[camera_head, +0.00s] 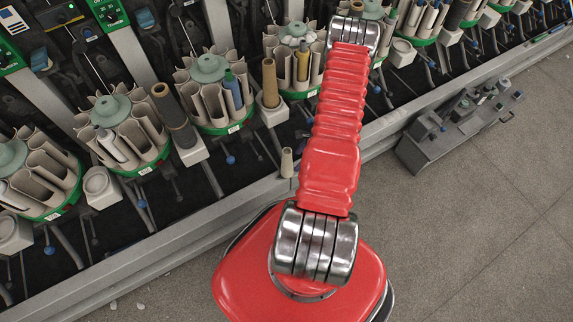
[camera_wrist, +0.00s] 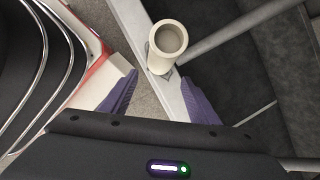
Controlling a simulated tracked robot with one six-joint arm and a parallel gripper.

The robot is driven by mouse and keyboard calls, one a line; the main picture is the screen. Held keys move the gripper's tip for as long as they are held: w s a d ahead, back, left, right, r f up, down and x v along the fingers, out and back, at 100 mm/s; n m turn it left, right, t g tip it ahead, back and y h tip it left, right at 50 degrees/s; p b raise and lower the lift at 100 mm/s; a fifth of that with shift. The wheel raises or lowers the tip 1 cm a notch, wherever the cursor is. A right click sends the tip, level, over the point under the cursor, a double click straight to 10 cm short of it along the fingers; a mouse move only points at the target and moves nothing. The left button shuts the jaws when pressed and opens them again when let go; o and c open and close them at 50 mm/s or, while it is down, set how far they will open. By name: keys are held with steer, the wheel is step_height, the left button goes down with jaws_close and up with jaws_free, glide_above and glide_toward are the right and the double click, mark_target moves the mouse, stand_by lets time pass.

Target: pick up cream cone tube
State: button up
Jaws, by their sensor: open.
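The cream cone tube (camera_head: 287,163) stands on the grey front rail of the winder in the head view, just left of my red arm. In the wrist view the cream cone tube (camera_wrist: 158,60) shows from above, with its round open mouth toward the camera. My gripper (camera_wrist: 160,84) has two purple fingers spread apart with nothing between them. The tube lies just beyond the fingertips in that picture, nearer the middle of the gap; the height between them is hard to tell. My gripper does not show in the head view.
The grey rail (camera_head: 215,212) runs along the winder's front. Behind it stand several round green-rimmed winding units (camera_head: 213,95), a tan cone (camera_head: 270,84) and a dark tube (camera_head: 173,115). A grey tool cart (camera_head: 455,125) stands at right. The floor (camera_head: 480,220) right of my base is clear.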

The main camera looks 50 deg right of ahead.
mark_target(283, 158)
steer(key=shift+w+a, duration=0.35)
steer(key=shift+w, duration=0.15)
steer(key=w+a, duration=0.1)
steer(key=w, duration=0.1)
steer(key=w+a, duration=0.1)
steer(key=shift+w+a, duration=0.35)
steer(key=shift+a, duration=0.05)
steer(key=shift+w+a+f, duration=0.2)
steer(key=shift+f, duration=0.05)
steer(key=shift+w+f, duration=0.15)
steer(key=shift+f, duration=0.15)
steer(key=c, duration=1.2)
steer(key=shift+r, duration=0.1)
